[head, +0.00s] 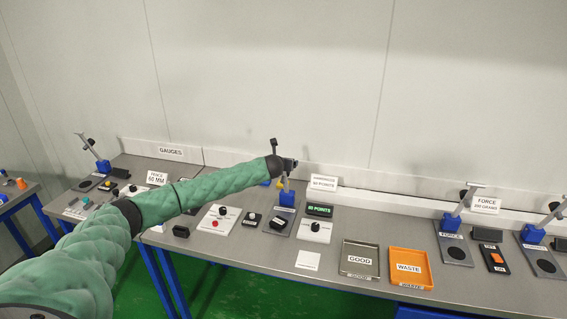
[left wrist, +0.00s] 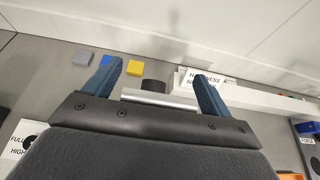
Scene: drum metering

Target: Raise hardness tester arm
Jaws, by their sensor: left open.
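The hardness tester stands at the middle of the bench, its blue base (head: 287,198) showing below my left gripper (head: 290,164) in the head view. Its upper part is largely hidden by the gripper there. In the left wrist view, a silver bar (left wrist: 160,98) and a black round knob (left wrist: 153,86), apparently the tester arm, lie between the two blue fingers of my left gripper (left wrist: 158,84). My right gripper is in neither view.
A hardness sign (head: 323,183) and a lit display (head: 320,209) stand right of the tester. A grey GOOD tray (head: 345,272) and an orange WASTE tray (head: 394,276) lie further right. Force testers (head: 452,223) stand beyond. A yellow block (left wrist: 83,58) lies near the gripper.

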